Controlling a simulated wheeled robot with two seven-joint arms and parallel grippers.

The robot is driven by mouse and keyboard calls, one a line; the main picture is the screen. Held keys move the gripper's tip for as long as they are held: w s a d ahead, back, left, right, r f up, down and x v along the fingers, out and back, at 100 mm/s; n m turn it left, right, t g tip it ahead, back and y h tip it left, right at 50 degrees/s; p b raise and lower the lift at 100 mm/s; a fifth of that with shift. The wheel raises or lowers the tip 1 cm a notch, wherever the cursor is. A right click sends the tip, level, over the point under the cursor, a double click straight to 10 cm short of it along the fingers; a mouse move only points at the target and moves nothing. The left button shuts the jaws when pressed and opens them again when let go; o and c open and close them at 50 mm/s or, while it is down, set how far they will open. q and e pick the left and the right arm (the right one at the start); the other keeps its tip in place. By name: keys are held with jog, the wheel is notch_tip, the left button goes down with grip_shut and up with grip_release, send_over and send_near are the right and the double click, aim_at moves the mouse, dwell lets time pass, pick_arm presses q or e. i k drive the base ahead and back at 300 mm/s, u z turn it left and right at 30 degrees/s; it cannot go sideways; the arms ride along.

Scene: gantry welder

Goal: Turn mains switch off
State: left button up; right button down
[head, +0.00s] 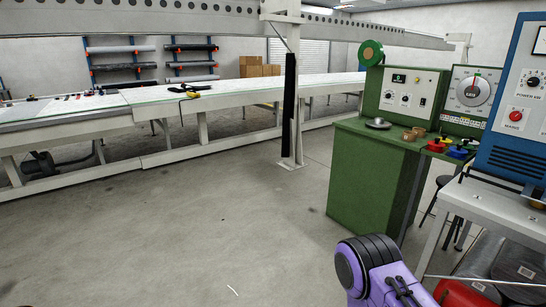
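The mains switch (516,116) is a round red knob on a white plate, with a label below it that seems to read MAINS. It sits on the front of the blue cabinet (497,137) at the right edge of the head view. Its exact turn position is too small to tell. A purple and black part of my arm shows at the bottom, right of the middle, well below and left of the switch. Neither of my grippers shows, and nothing touches the switch.
Above the switch is a power dial (533,82). The cabinet stands on a white table (480,197). A green console (372,180) with knobs, a large dial (473,91) and colored clamps stands left of it. A red object (465,293) lies low right. Open floor (220,220) spreads left.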

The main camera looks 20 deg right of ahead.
aim_at(514, 115)
jog(key=z, duration=0.8)
jog(key=i, duration=0.9)
jog(key=z, duration=1.05)
